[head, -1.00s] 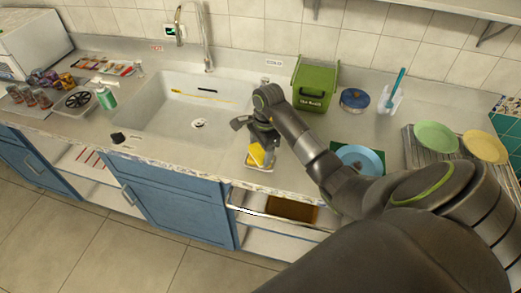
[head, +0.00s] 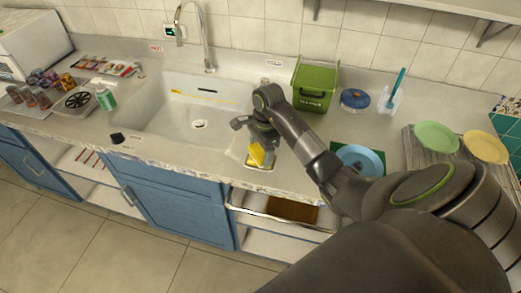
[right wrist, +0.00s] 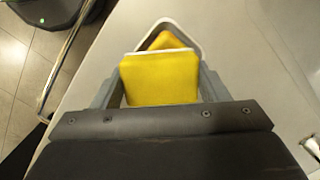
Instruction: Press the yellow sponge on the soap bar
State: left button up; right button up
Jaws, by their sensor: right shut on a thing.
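My right gripper (head: 262,139) is shut on the yellow sponge (head: 257,153) at the counter's front edge, just right of the sink. In the right wrist view the sponge (right wrist: 160,80) sits between the two grey fingers, with a pale layer along its top edge. Just beyond it lies a yellow soap bar (right wrist: 165,41) in a white-rimmed dish (right wrist: 190,33), partly hidden by the sponge. The dish rim also shows in the head view (head: 259,168). I cannot tell whether sponge and soap touch. My left gripper is not in view.
The sink (head: 180,110) is to the left. A green bin (head: 314,84), a blue round container (head: 355,99) and a blue plate (head: 361,158) are to the right. A dish rack with a green plate (head: 436,137) and a yellow plate (head: 485,147) stands farther right.

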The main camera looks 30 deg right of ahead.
jog(key=shift+r+p, duration=0.65)
jog(key=shift+r, duration=0.4)
jog(key=shift+r+p, duration=1.1)
jog(key=shift+r, duration=1.35)
jog(key=shift+f, duration=0.1)
